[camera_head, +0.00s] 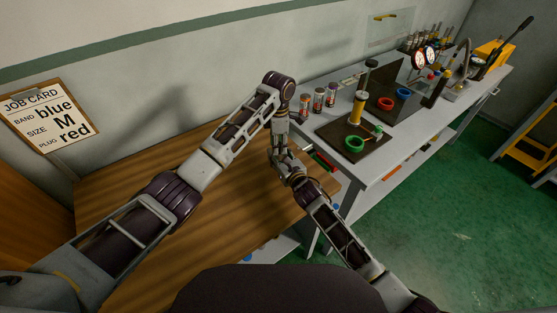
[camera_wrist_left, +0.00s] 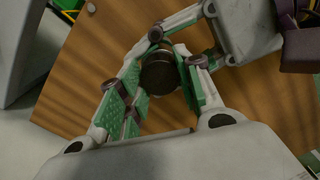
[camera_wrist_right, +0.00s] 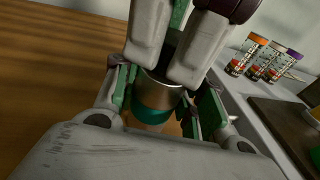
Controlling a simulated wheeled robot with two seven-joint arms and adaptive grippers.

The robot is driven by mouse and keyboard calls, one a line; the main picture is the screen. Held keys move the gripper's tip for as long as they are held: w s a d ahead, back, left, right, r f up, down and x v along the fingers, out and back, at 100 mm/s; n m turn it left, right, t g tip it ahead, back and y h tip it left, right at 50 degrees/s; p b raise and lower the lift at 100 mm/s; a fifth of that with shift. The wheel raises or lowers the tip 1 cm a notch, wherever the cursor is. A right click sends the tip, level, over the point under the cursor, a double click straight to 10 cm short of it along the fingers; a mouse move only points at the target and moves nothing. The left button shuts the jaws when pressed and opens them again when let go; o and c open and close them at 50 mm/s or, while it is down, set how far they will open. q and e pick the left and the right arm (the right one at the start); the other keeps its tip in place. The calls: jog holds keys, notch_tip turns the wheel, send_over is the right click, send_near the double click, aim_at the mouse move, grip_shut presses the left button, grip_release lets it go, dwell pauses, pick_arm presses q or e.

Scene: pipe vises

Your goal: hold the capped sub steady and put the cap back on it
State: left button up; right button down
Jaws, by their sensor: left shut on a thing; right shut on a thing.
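My right gripper (camera_head: 285,172) is shut on the capped sub, a metal cylinder (camera_wrist_right: 158,92) with a teal band, which shows between its green-padded fingers in the right wrist view. My left gripper (camera_head: 280,152) comes down from above, and its grey fingers reach the sub's upper end in the right wrist view. It is shut on a dark round piece, apparently the cap (camera_wrist_left: 160,72), seen from above in the left wrist view. The fingers hide the joint, so I cannot tell whether cap and sub are seated together. In the head view both pieces are mostly hidden.
The brown wooden table (camera_head: 150,205) lies below the grippers, mostly clear. A grey bench (camera_head: 375,172) to the right bears a dark mat with a green ring (camera_head: 354,143) and a yellow post (camera_head: 356,108), plus several small jars (camera_head: 318,102). A job card (camera_head: 48,112) hangs left.

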pick_arm(q)
jog(key=m, duration=1.1)
jog(key=shift+w+m, duration=0.1)
jog(key=shift+m, duration=0.3)
jog(key=o, duration=1.1)
jog(key=shift+r, duration=2.25)
jog(key=shift+c, duration=0.2)
